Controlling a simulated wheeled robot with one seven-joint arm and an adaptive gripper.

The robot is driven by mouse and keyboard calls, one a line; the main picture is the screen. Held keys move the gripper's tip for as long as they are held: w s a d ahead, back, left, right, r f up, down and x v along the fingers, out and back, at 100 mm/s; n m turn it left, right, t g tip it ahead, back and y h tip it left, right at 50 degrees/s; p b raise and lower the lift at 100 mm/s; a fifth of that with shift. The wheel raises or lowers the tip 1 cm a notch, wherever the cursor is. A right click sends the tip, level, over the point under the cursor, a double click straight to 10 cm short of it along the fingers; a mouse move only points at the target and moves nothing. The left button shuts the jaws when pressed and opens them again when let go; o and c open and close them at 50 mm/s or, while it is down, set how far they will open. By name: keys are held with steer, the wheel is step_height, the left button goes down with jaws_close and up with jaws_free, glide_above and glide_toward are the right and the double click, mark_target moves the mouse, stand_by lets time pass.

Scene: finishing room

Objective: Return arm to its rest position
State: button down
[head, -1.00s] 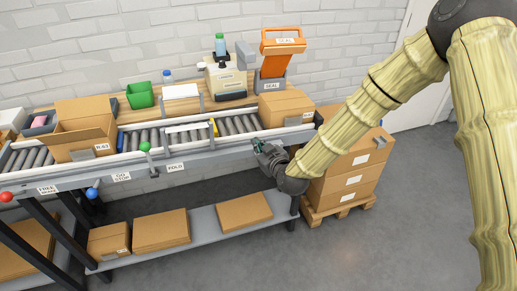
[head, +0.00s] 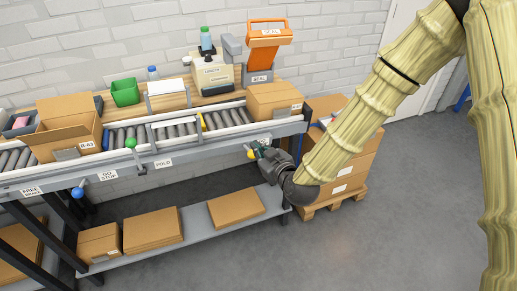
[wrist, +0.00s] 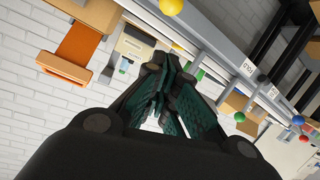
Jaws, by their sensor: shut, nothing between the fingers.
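My gripper (head: 262,152) is at the front edge of the conveyor, near its right end, below the closed carton. It is shut and empty. In the wrist view its dark green fingers (wrist: 165,90) come together in the middle of the picture. My arm reaches in from the upper right of the head view. A yellow knob (head: 251,154) shows just beside the fingers; whether they touch it I cannot tell.
The roller conveyor (head: 225,134) carries an open carton (head: 68,127) at left and a closed carton (head: 274,101) at right. An orange-handled sealer (head: 268,45) stands behind. Stacked boxes (head: 345,165) stand on a pallet behind my arm. Flat cartons (head: 237,207) lie on the lower shelf. Open floor lies in front.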

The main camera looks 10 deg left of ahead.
steer(key=s+d+f+m+g+h, duration=0.25)
steer(key=s+d+f, duration=0.45)
steer(key=f, duration=0.4)
steer(key=s+d+f+m+g+h, duration=0.25)
steer(key=s+d+f, duration=0.45)
steer(key=f, duration=0.5)
steer(key=s+d+f+m+g+h, duration=0.1)
steer(key=s+d+f+g, duration=0.1)
steer(key=s+d, duration=0.3)
steer(key=s+d+f+m+g+h, duration=0.1)
steer(key=s+d+f+m+g, duration=0.1)
steer(key=s, duration=0.9)
steer(key=s+d+f+m+g+h, duration=0.1)
steer(key=s+d+f+g, duration=0.2)
steer(key=s+d+f, duration=0.3)
steer(key=s+d, duration=0.2)
steer(key=s, duration=0.1)
steer(key=shift+m, duration=0.3)
steer(key=shift+w+d+f, duration=0.1)
